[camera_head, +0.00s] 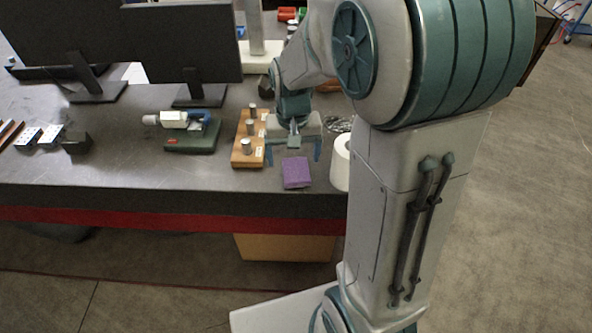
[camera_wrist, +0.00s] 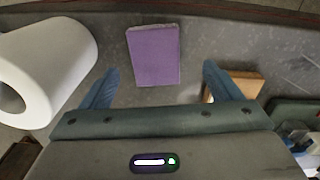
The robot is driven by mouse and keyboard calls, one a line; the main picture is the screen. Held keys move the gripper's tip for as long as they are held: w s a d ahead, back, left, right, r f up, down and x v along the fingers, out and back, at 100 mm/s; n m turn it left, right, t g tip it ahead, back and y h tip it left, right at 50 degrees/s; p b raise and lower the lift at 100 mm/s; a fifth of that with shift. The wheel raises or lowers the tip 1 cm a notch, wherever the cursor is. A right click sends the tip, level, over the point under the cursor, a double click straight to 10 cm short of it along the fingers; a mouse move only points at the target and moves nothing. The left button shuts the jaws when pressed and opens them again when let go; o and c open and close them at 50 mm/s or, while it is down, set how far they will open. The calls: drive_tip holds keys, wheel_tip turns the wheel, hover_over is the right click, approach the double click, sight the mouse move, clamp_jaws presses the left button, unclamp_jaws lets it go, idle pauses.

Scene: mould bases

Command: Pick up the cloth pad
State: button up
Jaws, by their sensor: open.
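The cloth pad (camera_head: 296,172) is a purple rectangular block lying flat near the front edge of the dark table (camera_head: 120,175). My gripper (camera_head: 295,155) is above the table, a little behind the pad in the head view. In the wrist view the pad (camera_wrist: 153,55) lies ahead of my gripper (camera_wrist: 158,78), between the lines of its two blue fingers. The fingers are spread wide and hold nothing. They appear apart from the pad.
A white paper roll (camera_head: 340,163) stands close to the right of the pad. A wooden block with metal cylinders (camera_head: 242,152) is to its left. A green-based instrument (camera_head: 192,138) and monitors (camera_head: 190,45) are farther left. The front table left of the pad is clear.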

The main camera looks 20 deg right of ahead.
sight(296, 170)
drive_tip(key=f, duration=0.3)
drive_tip(key=f+p, duration=0.1)
drive_tip(key=f, duration=0.1)
drive_tip(key=shift+s+d, duration=0.1)
drive_tip(key=shift+d, duration=0.2)
drive_tip(key=shift+r, duration=0.1)
drive_tip(key=c, duration=1.1)
wheel_tip(296, 170, up, 10)
drive_tip(key=shift+b, duration=0.55)
